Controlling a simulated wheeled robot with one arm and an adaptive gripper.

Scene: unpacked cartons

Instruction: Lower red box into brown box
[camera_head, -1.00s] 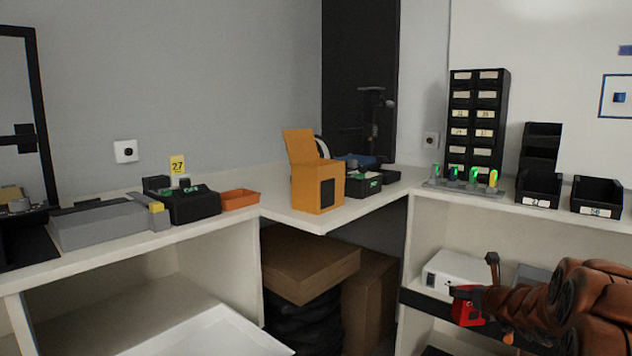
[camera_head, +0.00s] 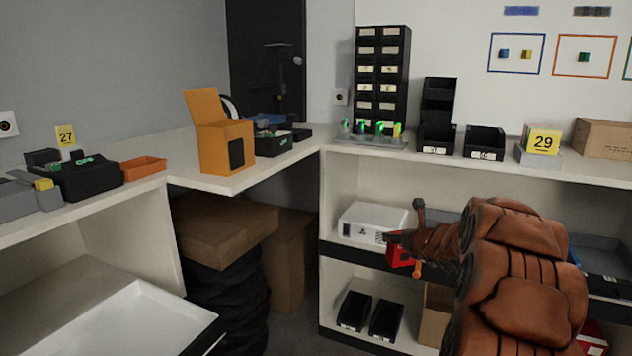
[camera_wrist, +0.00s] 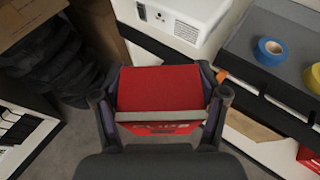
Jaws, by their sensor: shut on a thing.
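A red box (camera_head: 402,257) is gripped by my gripper (camera_head: 397,240), in front of the shelving at right. In the wrist view the red box (camera_wrist: 160,88) sits between the two fingers of my gripper (camera_wrist: 162,80), with its red face and grey edge toward the camera. Several brown boxes show, and I cannot tell which one the task means. One brown box (camera_head: 436,308) is on the low shelf, partly hidden by my arm. A brown carton (camera_head: 605,139) stands on the counter at far right. A large brown carton (camera_head: 215,230) lies in the corner on black tires.
A white device (camera_head: 370,223) stands on the middle shelf behind the red box. Two black bins (camera_head: 355,309) sit on the low shelf. Blue tape (camera_wrist: 270,50) lies on a grey surface at right in the wrist view. Some floor (camera_wrist: 80,130) shows at left below the gripper.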

